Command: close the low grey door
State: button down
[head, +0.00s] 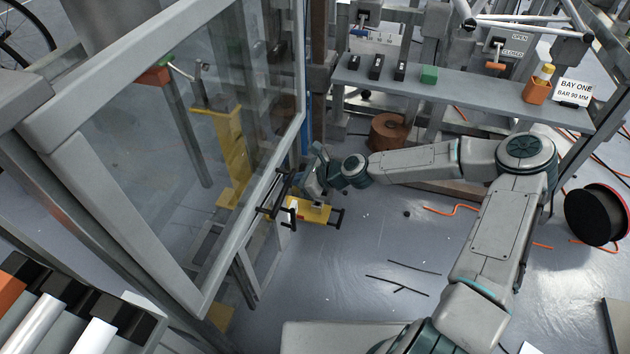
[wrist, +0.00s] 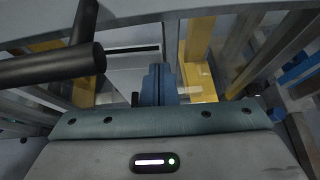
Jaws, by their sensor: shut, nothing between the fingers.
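A large grey-framed door with a clear panel (head: 205,292) stands at the left in the head view, at an angle to the bay. A lower grey frame (head: 270,262) shows beneath its edge, and I cannot tell for sure which of the two is the low door. A black bar handle (head: 274,196) sits by that edge; a black bar (wrist: 50,66) also looms close at the upper left of the wrist view. My gripper (head: 310,190) is beside the handle, partly hidden; its blue fingers (wrist: 158,82) are together and empty. Contact with the door cannot be told.
A yellow piece (head: 312,212) with black bars lies just below my gripper. A shelf (head: 450,92) with small blocks and a "BAY ONE" sign (head: 573,92) runs behind my arm. A cable reel (head: 597,214) stands right. Open floor (head: 370,250) has thin rods and orange cable.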

jog(key=shift+w+a+r+n+g, duration=0.1)
jog(key=shift+w+a+n+g, duration=0.1)
jog(key=shift+a+n+g, duration=0.3)
jog(key=shift+w+a+r+n+g, duration=0.1)
jog(key=shift+w+a+g, duration=0.1)
jog(key=shift+a, duration=0.45)
jog(key=shift+s, duration=0.1)
jog(key=f+p+v, duration=0.1)
jog(key=p+v, duration=0.1)
jog(key=v, duration=0.4)
jog(key=d+f+p+v, duration=0.1)
jog(key=p+v, duration=0.2)
jog(key=v, duration=0.4)
jog(key=shift+s+d, duration=0.4)
jog(key=shift+d, duration=0.1)
jog(key=shift+f, duration=0.1)
